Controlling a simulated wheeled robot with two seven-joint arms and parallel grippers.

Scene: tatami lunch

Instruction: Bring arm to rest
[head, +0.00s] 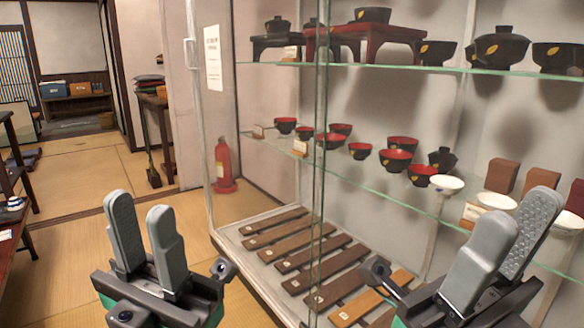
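My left gripper (140,204) is in the lower left of the head view. Its two grey fingers point up and stand apart with nothing between them. My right gripper (520,206) is at the lower right, in front of the glass display case (323,200). Its fingers are also apart, with the inner face of the far finger showing, and I see nothing held. Most of both arms is out of view below.
The case's shelves hold dark and red bowls (397,160) and white bowls (447,184); wooden slats lie at its bottom. A red fire extinguisher (224,166) stands beside it. A dark table (8,240) is at the left edge. Open tatami floor (75,222) lies between.

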